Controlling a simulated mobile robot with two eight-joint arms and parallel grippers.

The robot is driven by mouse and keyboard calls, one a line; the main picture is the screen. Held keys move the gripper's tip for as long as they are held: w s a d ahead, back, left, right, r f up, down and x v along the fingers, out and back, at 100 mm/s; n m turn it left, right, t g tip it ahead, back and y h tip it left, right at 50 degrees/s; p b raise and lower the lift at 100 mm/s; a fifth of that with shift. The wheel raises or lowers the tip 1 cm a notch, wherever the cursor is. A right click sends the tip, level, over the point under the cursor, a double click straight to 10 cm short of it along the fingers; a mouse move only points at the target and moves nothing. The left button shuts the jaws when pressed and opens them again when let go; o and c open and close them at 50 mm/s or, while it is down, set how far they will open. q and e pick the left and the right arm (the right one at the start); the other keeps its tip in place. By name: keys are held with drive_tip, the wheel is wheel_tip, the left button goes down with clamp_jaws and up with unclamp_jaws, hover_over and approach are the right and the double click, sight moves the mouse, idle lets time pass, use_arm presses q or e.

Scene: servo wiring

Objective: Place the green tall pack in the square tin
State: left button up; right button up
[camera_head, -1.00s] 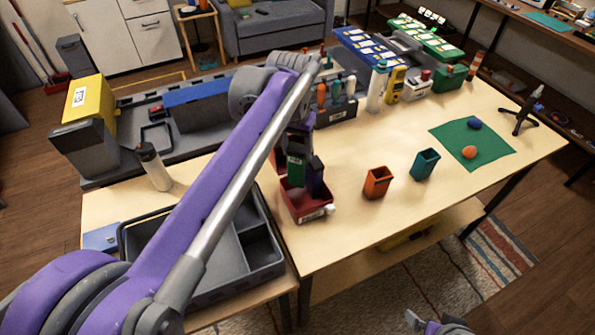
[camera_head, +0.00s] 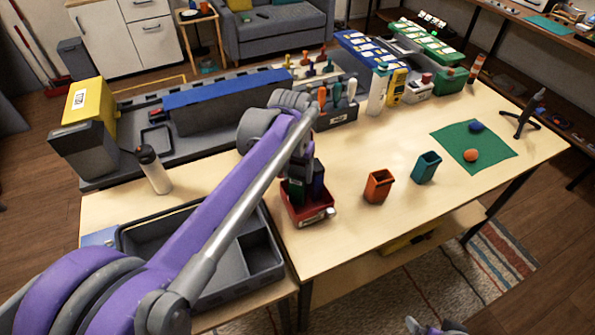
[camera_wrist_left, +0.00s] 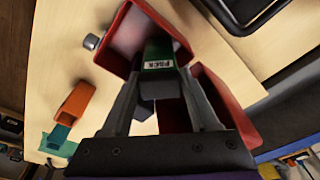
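The green tall pack (camera_head: 295,190) is upright in the left part of the red square tin (camera_head: 308,215) in the head view; the tin wall hides its lower end. A dark blue pack (camera_head: 318,180) stands beside it. My left gripper (camera_head: 299,168) reaches down to the green pack, partly hidden by my arm. In the left wrist view the fingers (camera_wrist_left: 160,90) close on both sides of the green pack (camera_wrist_left: 157,60), which has a white label. The red tin (camera_wrist_left: 112,48) is around it there. My right gripper (camera_head: 425,326) shows only partly at the bottom edge.
An orange cup (camera_head: 378,187) and a teal cup (camera_head: 426,167) stand right of the tin. A grey divided tray (camera_head: 262,262) lies left of it. The table's front middle is clear.

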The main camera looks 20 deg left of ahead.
use_arm(q)
drive_tip(key=shift+o, duration=0.3)
drive_tip(key=shift+r, duration=0.1)
drive_tip(key=shift+r, duration=0.25)
wheel_tip(320, 180, up, 12)
drive_tip(key=s+p, duration=0.1)
drive_tip(key=s, duration=0.1)
drive_tip(key=shift+f, duration=0.2)
idle(0.6)
